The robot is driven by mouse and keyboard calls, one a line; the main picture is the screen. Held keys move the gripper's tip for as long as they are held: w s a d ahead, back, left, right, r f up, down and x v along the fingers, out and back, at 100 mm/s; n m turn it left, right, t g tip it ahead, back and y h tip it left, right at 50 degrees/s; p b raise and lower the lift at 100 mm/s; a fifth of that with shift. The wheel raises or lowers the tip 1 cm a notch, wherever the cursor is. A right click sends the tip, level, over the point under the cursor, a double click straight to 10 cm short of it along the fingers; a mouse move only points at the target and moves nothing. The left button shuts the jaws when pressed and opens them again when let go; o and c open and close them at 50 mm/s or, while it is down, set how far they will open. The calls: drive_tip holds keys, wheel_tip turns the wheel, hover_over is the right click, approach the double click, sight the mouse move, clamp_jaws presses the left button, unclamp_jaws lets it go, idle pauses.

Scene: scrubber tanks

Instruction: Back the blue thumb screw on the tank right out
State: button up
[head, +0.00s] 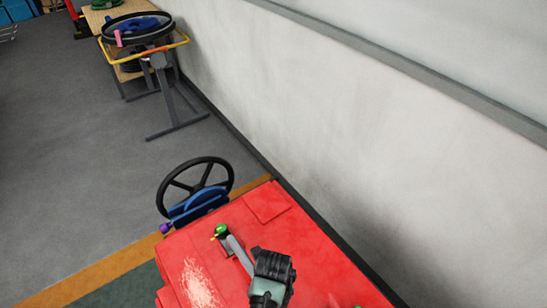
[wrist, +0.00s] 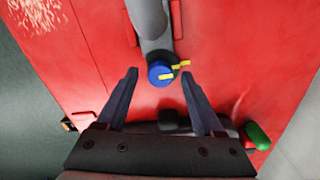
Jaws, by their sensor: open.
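The blue thumb screw (wrist: 160,74) shows in the wrist view at the near end of a grey pipe (wrist: 152,28) on the red tank (wrist: 225,50). Yellow tabs stick out to its right. My gripper (wrist: 159,76) is open, its two dark fingers apart, one tip on each side of the screw with visible gaps. I cannot tell how far the tips are above it. In the head view my gripper (head: 272,268) is over the red tank (head: 225,275), beside the grey pipe (head: 238,252). The blue screw is hidden there.
A green knob (head: 221,231) tops the pipe's far end. A black handwheel (head: 196,185) stands at the tank's far left corner. A green part (wrist: 257,135) sits to the right in the wrist view. A pale wall (head: 370,130) runs along the right; grey floor (head: 70,160) lies clear at left.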

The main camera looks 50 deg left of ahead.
clamp_jaws()
idle(0.5)
